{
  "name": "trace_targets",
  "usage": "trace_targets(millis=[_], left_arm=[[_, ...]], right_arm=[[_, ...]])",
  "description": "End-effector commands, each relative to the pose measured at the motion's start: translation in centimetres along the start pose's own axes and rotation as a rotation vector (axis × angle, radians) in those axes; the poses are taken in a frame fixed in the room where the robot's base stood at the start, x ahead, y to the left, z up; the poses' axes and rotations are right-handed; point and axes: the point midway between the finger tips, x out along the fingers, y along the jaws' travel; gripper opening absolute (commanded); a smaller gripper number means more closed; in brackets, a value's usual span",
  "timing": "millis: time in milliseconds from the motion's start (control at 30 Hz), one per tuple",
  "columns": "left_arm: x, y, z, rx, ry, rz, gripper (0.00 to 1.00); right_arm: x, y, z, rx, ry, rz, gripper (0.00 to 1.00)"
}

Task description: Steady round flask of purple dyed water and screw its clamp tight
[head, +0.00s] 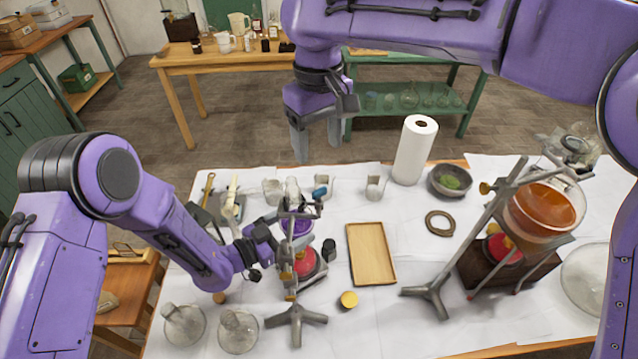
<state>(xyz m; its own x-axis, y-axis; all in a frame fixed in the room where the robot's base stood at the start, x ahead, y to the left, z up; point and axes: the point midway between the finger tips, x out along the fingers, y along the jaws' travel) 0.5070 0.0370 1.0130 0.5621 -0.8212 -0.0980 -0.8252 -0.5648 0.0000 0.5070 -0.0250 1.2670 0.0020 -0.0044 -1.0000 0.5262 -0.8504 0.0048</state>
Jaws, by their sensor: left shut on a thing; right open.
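The round flask of purple dyed water (302,227) is in the middle of the white-covered table, held in a stand (297,317) with a three-legged base. The clamp (312,209) is at the flask's upper part, partly hidden by the rod and glassware. My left gripper (281,238) comes in from the left and is shut on the flask at its left side; its fingertips are partly hidden. My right gripper (318,150) is open and empty, hanging fingers down above and beyond the table's back edge, away from the clamp.
A red burner (304,263) is below the flask.

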Motion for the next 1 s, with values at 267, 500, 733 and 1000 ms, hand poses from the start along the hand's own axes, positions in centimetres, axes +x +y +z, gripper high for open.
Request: trace_targets(millis=[267, 500, 733, 1000], left_arm=[[0.0, 0.0, 0.0, 0.000, 0.000, -0.001, 0.68], [0.0, 0.0, 0.0, 0.000, 0.000, 0.000, 0.68], [0.0, 0.0, 0.0, 0.000, -0.001, 0.000, 0.68], [0.0, 0.0, 0.0, 0.000, -0.001, 0.000, 0.68]], right_arm=[[6.5, 0.0, 0.1, -0.001, -0.005, -0.004, 0.64], [10.5, 0.0, 0.1, 0.001, -0.001, -0.004, 0.64], [11.3, 0.1, 0.1, 0.001, 0.002, -0.004, 0.64], [11.2, 0.0, 0.1, 0.001, 0.001, -0.004, 0.15]])
